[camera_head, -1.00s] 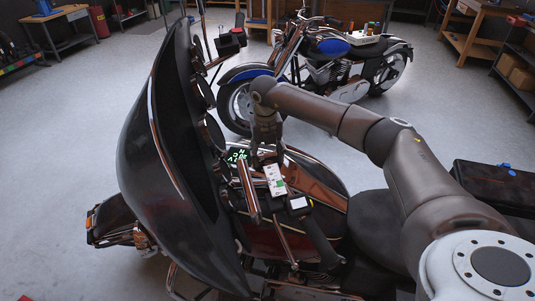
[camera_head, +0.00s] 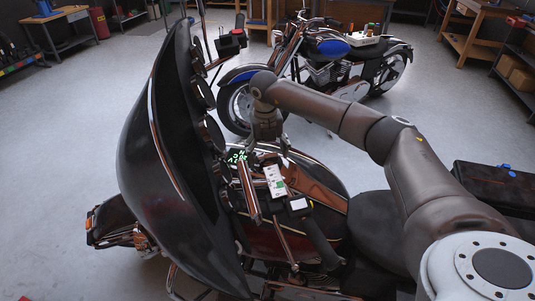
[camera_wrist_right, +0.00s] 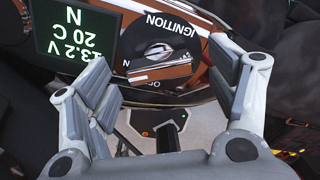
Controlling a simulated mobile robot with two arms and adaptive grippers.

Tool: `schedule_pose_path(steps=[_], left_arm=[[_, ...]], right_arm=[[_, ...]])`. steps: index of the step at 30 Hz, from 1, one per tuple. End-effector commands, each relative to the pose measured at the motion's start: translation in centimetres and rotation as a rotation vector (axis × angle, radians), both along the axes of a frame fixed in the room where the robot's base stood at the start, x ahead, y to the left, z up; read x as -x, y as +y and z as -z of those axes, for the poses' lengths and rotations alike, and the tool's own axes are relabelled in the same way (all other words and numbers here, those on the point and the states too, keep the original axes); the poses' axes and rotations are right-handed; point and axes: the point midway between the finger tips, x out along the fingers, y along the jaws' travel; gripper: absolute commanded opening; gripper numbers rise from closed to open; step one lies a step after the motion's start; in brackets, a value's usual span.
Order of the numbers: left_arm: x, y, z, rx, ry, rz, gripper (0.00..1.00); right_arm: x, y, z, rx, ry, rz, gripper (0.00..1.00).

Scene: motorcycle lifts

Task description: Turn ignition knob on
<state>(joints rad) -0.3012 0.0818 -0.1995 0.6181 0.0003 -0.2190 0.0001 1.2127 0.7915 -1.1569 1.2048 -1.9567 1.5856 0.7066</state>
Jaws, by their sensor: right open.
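The ignition knob (camera_wrist_right: 158,50) is a round black dial with a silver bar across its middle. It is labelled IGNITION and sits on the motorcycle's shiny brown-and-chrome console in the right wrist view. My right gripper (camera_wrist_right: 165,80) is open, with one finger to each side of the knob in the picture. I see no contact; the distance to the knob is hard to judge. In the head view my right gripper (camera_head: 268,148) hangs over the console with its fingers spread, and the knob cannot be made out there. My left gripper is out of view.
A lit display (camera_wrist_right: 80,45) with green text is left of the knob. The large black fairing (camera_head: 160,140) rises left of my right gripper, and the handlebar grip (camera_head: 318,240) lies below it. A blue motorcycle (camera_head: 325,60) stands behind, with open floor around it.

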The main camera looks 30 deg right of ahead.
Motion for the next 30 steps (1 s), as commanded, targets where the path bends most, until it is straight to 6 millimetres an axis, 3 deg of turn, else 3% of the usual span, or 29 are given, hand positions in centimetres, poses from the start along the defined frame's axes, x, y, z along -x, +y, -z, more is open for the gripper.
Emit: schedule_pose_path(steps=[9, 15, 30], left_arm=[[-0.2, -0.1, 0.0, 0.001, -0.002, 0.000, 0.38], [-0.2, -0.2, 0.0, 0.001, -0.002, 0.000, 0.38], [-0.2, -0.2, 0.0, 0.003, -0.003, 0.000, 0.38]], right_arm=[[0.3, 0.5, -6.8, 0.000, -0.005, 0.001, 0.79], [0.6, 0.7, -9.7, -0.001, -0.005, 0.001, 0.79], [0.7, 0.8, -10.6, 0.000, -0.002, 0.001, 0.79]])
